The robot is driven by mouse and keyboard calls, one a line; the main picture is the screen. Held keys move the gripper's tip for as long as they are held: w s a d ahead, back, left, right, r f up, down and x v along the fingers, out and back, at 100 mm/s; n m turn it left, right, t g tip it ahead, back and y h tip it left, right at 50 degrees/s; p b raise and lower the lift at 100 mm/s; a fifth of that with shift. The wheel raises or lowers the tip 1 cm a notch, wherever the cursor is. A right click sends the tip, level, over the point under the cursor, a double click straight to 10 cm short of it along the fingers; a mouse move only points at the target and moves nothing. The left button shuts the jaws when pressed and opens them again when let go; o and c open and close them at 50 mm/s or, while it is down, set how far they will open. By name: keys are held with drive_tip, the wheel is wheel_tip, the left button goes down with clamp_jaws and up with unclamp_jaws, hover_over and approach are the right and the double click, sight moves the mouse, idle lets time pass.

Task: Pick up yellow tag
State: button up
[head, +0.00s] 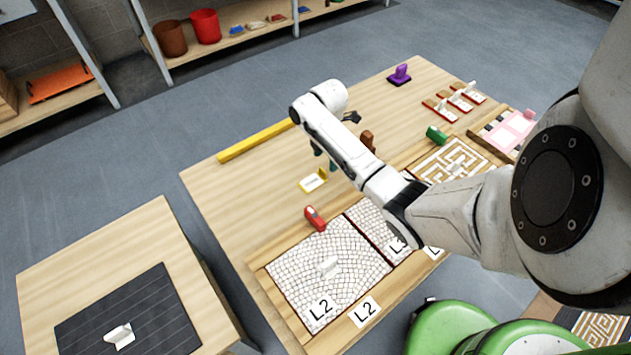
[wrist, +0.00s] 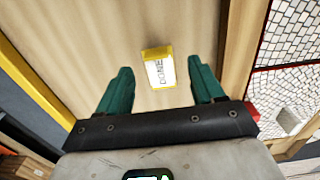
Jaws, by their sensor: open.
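The yellow tag (head: 314,181) lies on the wooden table in the head view, with a white face and an upright yellow part. The tag appears between and slightly beyond the fingertips, with nothing held. In the head view my gripper (head: 325,158) hangs above the table just behind the tag, partly hidden by my arm.
A red object (head: 315,218) stands near the tag, by the cobbled mosaic panel (head: 350,262). A long yellow bar (head: 255,140) lies at the table's far left edge. A brown object (head: 368,140) and a green block (head: 436,135) stand to the right. Bare table surrounds the tag.

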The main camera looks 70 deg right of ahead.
sight(313, 179)
drive_tip(key=shift+w+f+b, duration=0.15)
drive_tip(key=shift+f+b, duration=0.3)
drive_tip(key=shift+f, duration=1.2)
drive_tip(key=shift+w+f+b, duration=0.15)
drive_tip(key=shift+f+b, duration=0.3)
drive_tip(key=shift+f, duration=1.2)
drive_tip(key=shift+c, duration=0.2)
drive_tip(key=c, duration=1.1)
